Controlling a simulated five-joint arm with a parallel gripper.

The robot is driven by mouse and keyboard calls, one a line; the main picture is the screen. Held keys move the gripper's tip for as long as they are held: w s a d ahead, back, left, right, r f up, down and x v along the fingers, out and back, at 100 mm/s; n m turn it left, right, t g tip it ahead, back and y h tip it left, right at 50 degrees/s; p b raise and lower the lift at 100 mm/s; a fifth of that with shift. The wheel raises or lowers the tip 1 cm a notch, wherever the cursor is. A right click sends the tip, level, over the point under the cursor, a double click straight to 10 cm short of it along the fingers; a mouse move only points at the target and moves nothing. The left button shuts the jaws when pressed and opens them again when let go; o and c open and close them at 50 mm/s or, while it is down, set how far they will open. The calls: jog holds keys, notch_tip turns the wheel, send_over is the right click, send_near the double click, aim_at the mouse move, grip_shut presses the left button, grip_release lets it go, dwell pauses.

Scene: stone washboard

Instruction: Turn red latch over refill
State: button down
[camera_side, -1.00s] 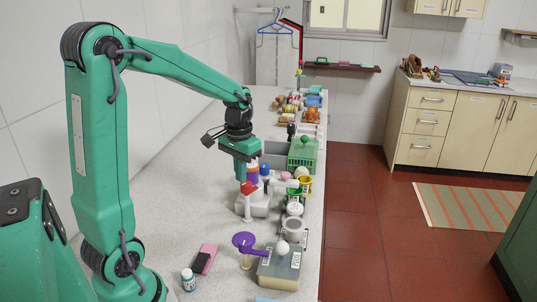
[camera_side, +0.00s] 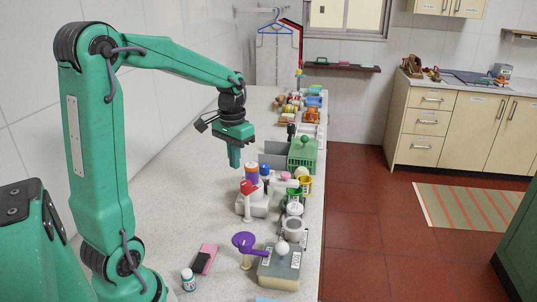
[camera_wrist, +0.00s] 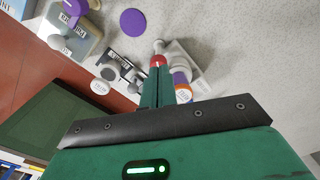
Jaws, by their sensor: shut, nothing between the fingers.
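The red latch (camera_side: 248,187) sits on top of a white post at the front of a white stepped block (camera_side: 258,207) in the side view. Behind it on the block are an orange-and-purple container (camera_side: 251,173) and a blue-capped one (camera_side: 265,171). I cannot read which is the refill. The latch also shows in the wrist view (camera_wrist: 157,61), just beyond my fingertips, with the orange-and-purple container (camera_wrist: 181,86) to its right. My gripper (camera_side: 235,164) is shut and empty, pointing down, above and slightly left of the latch, apart from it in the side view.
A purple disc on a stand (camera_side: 243,240) and a grey box with a white ball (camera_side: 280,266) are nearer. Cups, including a yellow one (camera_side: 305,184), line the counter's right edge. A green crate (camera_side: 302,154) stands behind. The counter left of the block is clear.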

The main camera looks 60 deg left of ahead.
jog(key=shift+f, duration=0.15)
notch_tip(320, 180, down, 7)
dwell(0.9)
jog(key=shift+w, duration=0.25)
dwell(0.7)
jog(key=shift+w+d, duration=0.15)
jog(key=shift+d, duration=0.45)
dwell(0.4)
jog(key=shift+s+d, duration=0.2)
jog(key=shift+s, duration=0.2)
jog(key=shift+r, duration=0.25)
notch_tip(320, 180, up, 6)
jog(key=shift+f, duration=0.1)
dwell(0.5)
